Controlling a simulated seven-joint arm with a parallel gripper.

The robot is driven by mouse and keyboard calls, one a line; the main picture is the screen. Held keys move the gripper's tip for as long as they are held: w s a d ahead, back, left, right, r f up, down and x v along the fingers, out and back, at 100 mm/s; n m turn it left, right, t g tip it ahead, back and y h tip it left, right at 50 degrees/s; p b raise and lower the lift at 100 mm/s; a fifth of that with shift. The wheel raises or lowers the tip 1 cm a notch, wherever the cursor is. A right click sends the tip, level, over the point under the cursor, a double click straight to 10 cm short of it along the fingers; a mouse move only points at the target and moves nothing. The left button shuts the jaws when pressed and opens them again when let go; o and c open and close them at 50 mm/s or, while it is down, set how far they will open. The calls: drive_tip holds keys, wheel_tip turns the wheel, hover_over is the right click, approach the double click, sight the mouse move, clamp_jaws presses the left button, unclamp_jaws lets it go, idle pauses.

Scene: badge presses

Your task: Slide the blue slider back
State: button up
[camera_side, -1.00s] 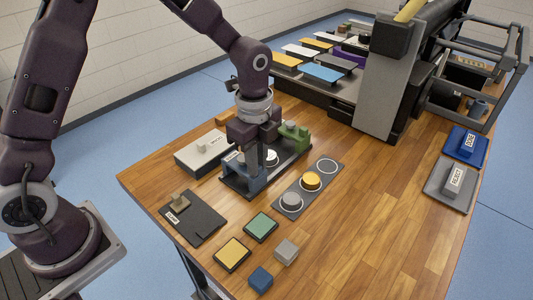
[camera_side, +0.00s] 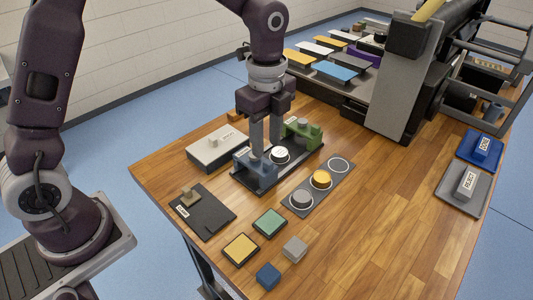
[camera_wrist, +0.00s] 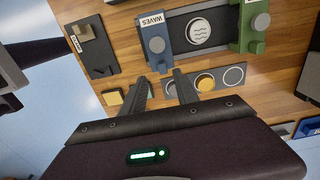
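The blue slider (camera_side: 241,163) sits at the near left end of a dark base, with a grey knob on it; it also shows in the wrist view (camera_wrist: 152,28) under a WAVES label. A white round badge with wavy lines (camera_side: 280,155) lies between it and the green slider (camera_side: 302,131) at the other end. In the wrist view a small gap separates the blue slider from the badge (camera_wrist: 200,31). My gripper (camera_side: 266,149) points down, its two fingers apart and empty, above the base near the blue slider. Its fingers partly hide the slider in the side view.
A grey strip (camera_side: 338,183) with a grey disc, a yellow disc and an empty ring lies to the right. A pale block (camera_side: 216,148) and a black plate (camera_side: 209,216) are on the left. Coloured tiles and cubes lie in front.

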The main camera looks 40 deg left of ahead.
drive_tip(key=shift+r, duration=0.65)
wheel_tip(320, 180, up, 7)
idle(0.4)
drive_tip(key=s+a+r+n+t, duration=0.35)
drive_tip(key=s+r+n, duration=0.25)
drive_tip(key=s+n, duration=0.5)
drive_tip(key=s+a+f+n+t, duration=0.2)
drive_tip(key=s+n, duration=0.5)
drive_tip(key=s, duration=0.4)
drive_tip(key=shift+s+a, duration=0.2)
drive_tip(key=shift+a, duration=0.15)
